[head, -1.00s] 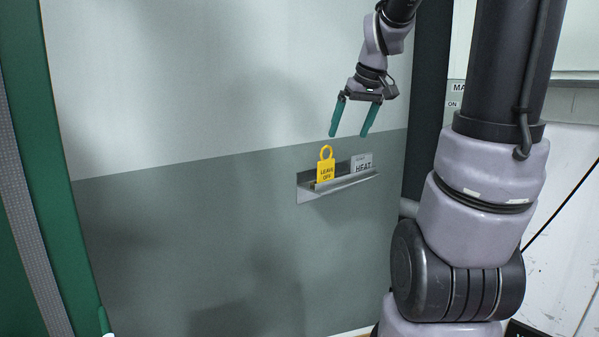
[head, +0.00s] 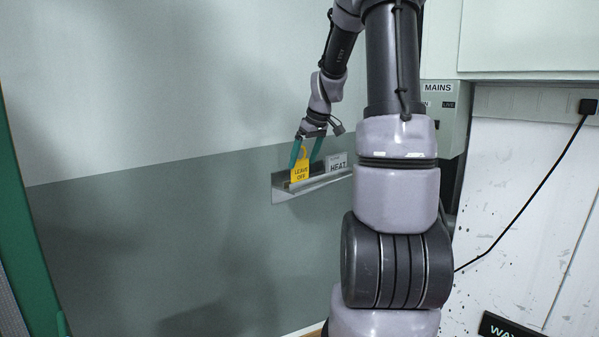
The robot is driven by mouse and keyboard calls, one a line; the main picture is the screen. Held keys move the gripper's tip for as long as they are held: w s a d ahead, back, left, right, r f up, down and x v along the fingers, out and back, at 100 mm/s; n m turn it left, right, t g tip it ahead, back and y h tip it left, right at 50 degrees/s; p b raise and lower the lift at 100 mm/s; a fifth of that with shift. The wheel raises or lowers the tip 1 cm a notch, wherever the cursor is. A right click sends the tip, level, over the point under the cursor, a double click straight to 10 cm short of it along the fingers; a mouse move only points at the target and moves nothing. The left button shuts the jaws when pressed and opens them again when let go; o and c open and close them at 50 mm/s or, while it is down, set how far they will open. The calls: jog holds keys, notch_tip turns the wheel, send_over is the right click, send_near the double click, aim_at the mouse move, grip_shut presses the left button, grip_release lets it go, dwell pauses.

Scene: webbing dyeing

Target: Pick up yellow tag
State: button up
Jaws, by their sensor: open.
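The yellow tag (head: 300,173), marked "LEAVE OFF", stands upright in a metal wall tray (head: 283,193). My gripper (head: 305,162) points down at the tag's top, with its two green fingers apart. The left finger overlaps the tag's upper left edge in the picture, and the right finger is to the right of the tag. The tag's ring top is partly hidden by the gripper. I cannot tell whether the fingers touch the tag.
A grey tag (head: 337,163) marked "HEAT" stands in the tray, right of the yellow tag. A "MAINS" box (head: 447,118) is on the wall at right, with a black cable (head: 530,195) beyond it. The grey wall (head: 150,240) left of the tray is clear.

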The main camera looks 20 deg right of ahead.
aim_at(301, 163)
jog(key=x, duration=0.4)
jog(key=shift+r, duration=0.1)
jog(key=c, duration=1)
